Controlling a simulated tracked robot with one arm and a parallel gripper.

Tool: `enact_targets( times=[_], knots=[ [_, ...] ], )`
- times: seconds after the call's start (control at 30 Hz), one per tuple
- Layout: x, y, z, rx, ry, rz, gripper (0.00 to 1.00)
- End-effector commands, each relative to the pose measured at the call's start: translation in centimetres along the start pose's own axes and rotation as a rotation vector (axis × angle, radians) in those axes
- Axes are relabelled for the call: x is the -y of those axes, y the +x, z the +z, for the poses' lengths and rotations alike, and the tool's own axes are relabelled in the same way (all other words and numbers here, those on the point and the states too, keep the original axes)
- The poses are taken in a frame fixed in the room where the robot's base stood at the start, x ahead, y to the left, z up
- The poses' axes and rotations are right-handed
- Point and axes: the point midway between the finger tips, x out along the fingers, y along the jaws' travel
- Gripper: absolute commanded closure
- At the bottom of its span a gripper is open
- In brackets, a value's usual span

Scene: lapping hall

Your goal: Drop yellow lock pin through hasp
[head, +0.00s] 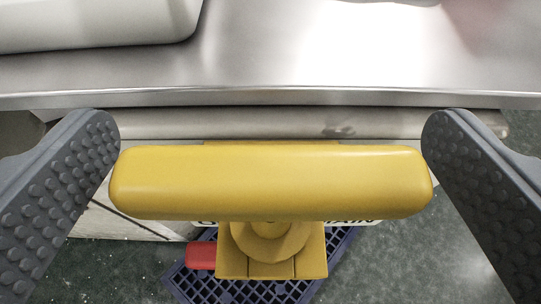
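A yellow bar-shaped handle (270,182), which looks like the top of the lock pin, lies level across the middle of the head view. Below it show a round yellow collar (270,242) and a blocky yellow base (295,266). The pin's shaft is mostly hidden by the handle. My gripper (271,145) is wide open, with one grey studded finger near each end of the handle. I cannot tell whether either finger touches it. I cannot make out the hasp opening.
A steel bench (320,70) with a rounded front edge runs across the top. A pale tray or box (90,22) sits on it at upper left. A red piece (201,256), a dark blue grid mat (197,286) and green floor (420,265) show below.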

Motion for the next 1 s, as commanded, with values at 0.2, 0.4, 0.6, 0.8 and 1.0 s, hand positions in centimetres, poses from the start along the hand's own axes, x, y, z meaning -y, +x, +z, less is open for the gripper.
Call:
enact_targets(
  times=[0.2, 0.4, 0.6, 0.8, 1.0],
  knots=[
    [0.0, -0.3, 0.0, 0.001, 0.0, 0.0, 0.02],
    [0.1, -2.0, 0.0, 0.0, -0.001, -0.001, 0.02],
    [0.0, -4.7, 0.1, 0.001, 0.0, -0.001, 0.02],
    [0.0, -7.3, -0.1, -0.002, 0.0, -0.001, 0.02],
    [0.1, -9.9, 0.0, -0.002, 0.0, -0.001, 0.02]
  ],
)
